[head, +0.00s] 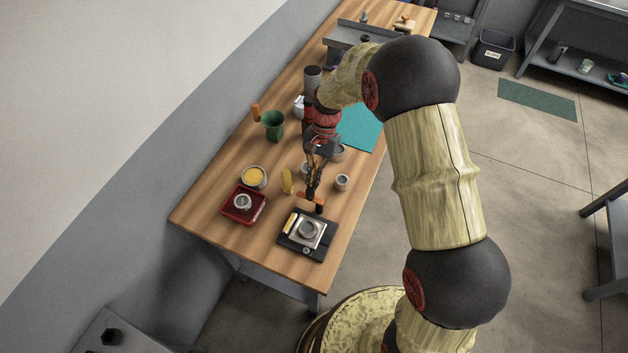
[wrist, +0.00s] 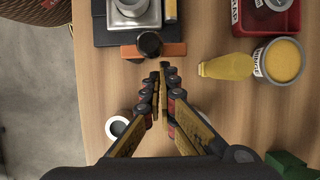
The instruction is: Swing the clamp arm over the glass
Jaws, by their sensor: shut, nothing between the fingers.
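An orange bar, which looks like the clamp arm (head: 320,208), lies along the far edge of a black-based device (head: 291,247). In the wrist view the orange bar (wrist: 176,50) carries a dark round knob (wrist: 149,43) and lies across the near side of the black base (wrist: 118,38). A round silver piece, possibly holding the glass (head: 307,230), sits on the device's metal plate. My gripper (head: 311,194) is shut and empty, just beside the bar. In the wrist view its fingertips (wrist: 160,70) point at the bar near the knob; contact cannot be told.
A yellow bottle-shaped thing (wrist: 228,67) and a bowl of yellow contents (wrist: 279,61) lie to the right in the wrist view, near a red tray (head: 234,216). A small cup (head: 342,183) stands close to my gripper. A green vessel (head: 273,124) stands farther back.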

